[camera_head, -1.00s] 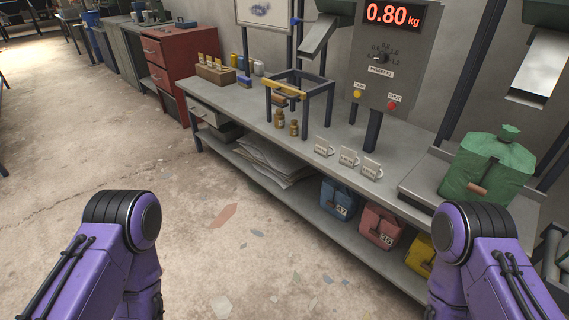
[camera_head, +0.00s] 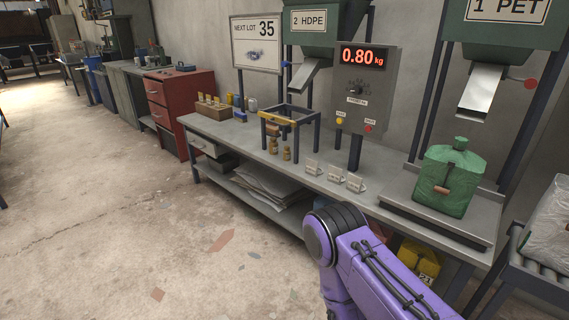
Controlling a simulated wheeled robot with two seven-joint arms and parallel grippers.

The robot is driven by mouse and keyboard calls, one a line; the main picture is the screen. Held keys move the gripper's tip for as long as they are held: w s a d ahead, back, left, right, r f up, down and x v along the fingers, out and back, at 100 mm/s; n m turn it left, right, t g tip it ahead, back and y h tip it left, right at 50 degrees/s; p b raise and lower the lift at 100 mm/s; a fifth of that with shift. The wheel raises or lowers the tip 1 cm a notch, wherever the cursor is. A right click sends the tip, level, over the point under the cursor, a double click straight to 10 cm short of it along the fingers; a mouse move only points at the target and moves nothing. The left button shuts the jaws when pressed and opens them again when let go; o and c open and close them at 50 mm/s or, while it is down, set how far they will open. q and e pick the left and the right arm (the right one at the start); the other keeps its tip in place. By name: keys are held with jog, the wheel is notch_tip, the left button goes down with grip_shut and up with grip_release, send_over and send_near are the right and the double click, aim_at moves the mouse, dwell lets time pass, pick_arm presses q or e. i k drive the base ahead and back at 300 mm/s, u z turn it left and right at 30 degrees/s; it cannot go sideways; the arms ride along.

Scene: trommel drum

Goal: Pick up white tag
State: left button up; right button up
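Three small white tags stand in a row near the front edge of the grey bench: a left one (camera_head: 312,167), a middle one (camera_head: 335,174) and a right one (camera_head: 356,184). They look upright, with small dark print that I cannot read. Part of my purple right arm is in the lower right, in front of the lower shelf. Neither of my grippers is in view.
The bench (camera_head: 232,135) carries brass weights (camera_head: 287,153), a dark frame (camera_head: 291,118), a scale panel (camera_head: 365,90) reading 0.80 kg and a green bag (camera_head: 449,180). A yellow bag (camera_head: 418,262) is on the shelf below. The floor at left is open.

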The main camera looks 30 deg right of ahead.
aim_at(312, 166)
jog(key=u, duration=0.1)
jog(key=i, duration=1.2)
jog(key=z, duration=0.6)
jog(key=i, duration=0.75)
jog(key=z, duration=0.75)
